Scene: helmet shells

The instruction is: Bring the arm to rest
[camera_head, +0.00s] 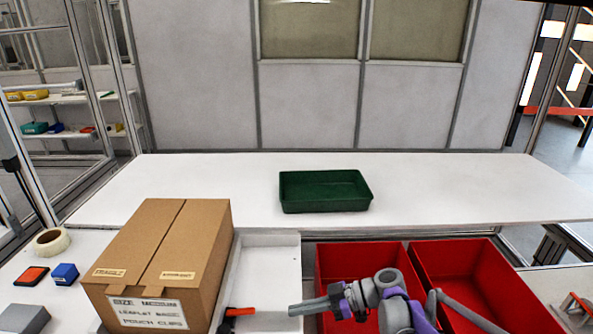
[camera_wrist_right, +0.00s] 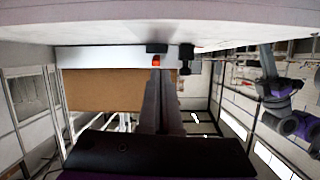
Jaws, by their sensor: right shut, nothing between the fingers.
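My right gripper (camera_head: 294,309) reaches in from the lower right of the head view and points left. Its grey fingers are shut with nothing between them, and they also show shut in the right wrist view (camera_wrist_right: 157,75). It is in front of the red bins, near the right side of a white tray (camera_head: 262,270). An orange and black tool (camera_head: 240,311) lies to the left of the fingertips, apart from them in the head view. My left gripper is not in view.
A cardboard box (camera_head: 165,245) stands left of the white tray. Two red bins (camera_head: 362,255) (camera_head: 470,258) are at the right. A green tray (camera_head: 325,205) sits on the white table (camera_head: 430,185) behind, with free room around it. Tape (camera_head: 50,241) and a blue block (camera_head: 65,273) lie left.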

